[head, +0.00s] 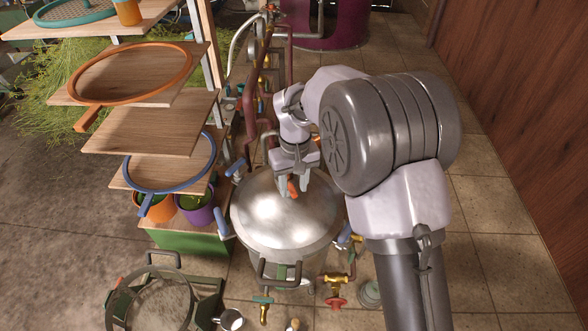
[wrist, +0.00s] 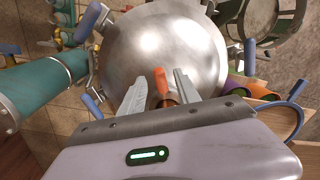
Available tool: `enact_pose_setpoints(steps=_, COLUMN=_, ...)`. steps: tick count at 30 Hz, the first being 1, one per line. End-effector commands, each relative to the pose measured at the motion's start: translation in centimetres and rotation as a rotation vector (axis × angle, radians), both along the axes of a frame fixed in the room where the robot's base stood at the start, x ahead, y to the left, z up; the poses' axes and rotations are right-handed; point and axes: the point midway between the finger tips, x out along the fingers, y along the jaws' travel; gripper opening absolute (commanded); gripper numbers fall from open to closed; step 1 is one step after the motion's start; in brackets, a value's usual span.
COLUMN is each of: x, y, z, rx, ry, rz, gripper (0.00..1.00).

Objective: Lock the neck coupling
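The still's pot (head: 275,222) has a rounded steel lid and stands below my gripper; in the wrist view its lid (wrist: 165,45) fills the upper middle. A small orange lever (head: 292,188) shows at the pot's neck, and in the wrist view the orange lever (wrist: 160,84) stands between my fingers. It may belong to the neck coupling; the coupling's body is mostly hidden. My gripper (head: 296,183) is over the rear part of the lid. Its fingers (wrist: 160,76) are spread, with a visible gap on each side of the lever.
Blue-handled clamps (head: 225,222) surround the pot. A wooden rack with an orange-rimmed sieve (head: 185,68) and a blue-rimmed sieve (head: 211,160) stands left. Dark red pipes (head: 252,100) rise behind. Brass valves (head: 336,281) sit in front. A wooden wall (head: 520,90) closes the right side.

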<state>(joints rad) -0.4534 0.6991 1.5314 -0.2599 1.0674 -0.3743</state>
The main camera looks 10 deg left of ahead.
Motion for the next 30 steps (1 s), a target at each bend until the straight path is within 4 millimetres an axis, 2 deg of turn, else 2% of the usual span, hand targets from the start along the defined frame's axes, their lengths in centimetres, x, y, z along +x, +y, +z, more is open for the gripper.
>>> enact_pose_setpoints(steps=5, x=0.1, y=0.0, z=4.5, rx=0.003, ry=-0.005, rz=-0.001, gripper=0.39)
enact_pose_setpoints(steps=12, x=0.2, y=-0.2, z=12.3, rx=0.002, ry=-0.003, rz=0.000, gripper=0.39)
enact_pose_setpoints(steps=15, x=0.2, y=-0.3, z=14.6, rx=0.002, ry=-0.003, rz=0.000, gripper=0.39)
enact_pose_setpoints(steps=20, x=0.2, y=-0.3, z=16.4, rx=0.001, ry=-0.002, rz=-0.001, gripper=0.39)
enact_pose_setpoints(steps=28, x=0.2, y=-0.3, z=16.6, rx=0.000, ry=-0.001, rz=0.000, gripper=0.39)
enact_pose_setpoints(steps=30, x=0.1, y=-0.1, z=16.1, rx=-0.007, ry=-0.002, rz=0.038, gripper=0.25)
